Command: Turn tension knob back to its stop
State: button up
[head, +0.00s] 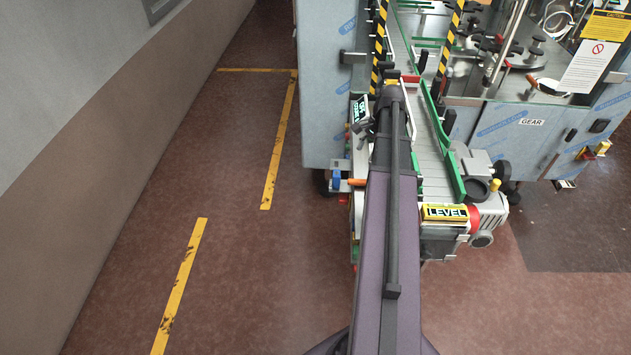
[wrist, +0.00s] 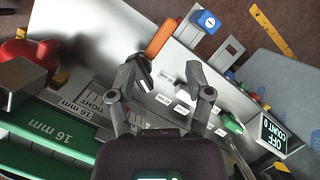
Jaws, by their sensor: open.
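My gripper (wrist: 168,70) is open in the wrist view, with its two dark fingers spread over a light metal panel with small white labels (wrist: 163,99). No object is held between the fingers. No knob is clearly marked as the tension knob; a scale plate (wrist: 92,100) reading "TIGHT" lies left of the left finger, partly covered by it. An orange handle (wrist: 160,38) lies beyond the left fingertip, apart from it. A blue-topped part (wrist: 206,21) stands farther off. In the head view my arm covers much of the panel, and the gripper is mostly hidden.
A display (wrist: 274,138) reading "OFF COUNT 0" stands right of the gripper, with a green knob (wrist: 232,124) beside it. A red knob (wrist: 24,55) and green guide rails (wrist: 40,128) lie left. The conveyor (head: 424,130) runs beside my arm. The floor left is clear.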

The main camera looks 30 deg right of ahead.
jog(key=w+a+f+n+b, duration=0.1)
jog(key=a+f+n+b, duration=0.1)
jog(key=a, duration=0.6)
jog(key=w+a+f+n+h+b, duration=0.1)
jog(key=a+f+n+b, duration=0.1)
jog(key=a, duration=0.7)
jog(key=shift+w+a+f+n+b, duration=0.15)
jog(key=shift+w+f+n+b, duration=0.2)
jog(key=shift+f, duration=0.4)
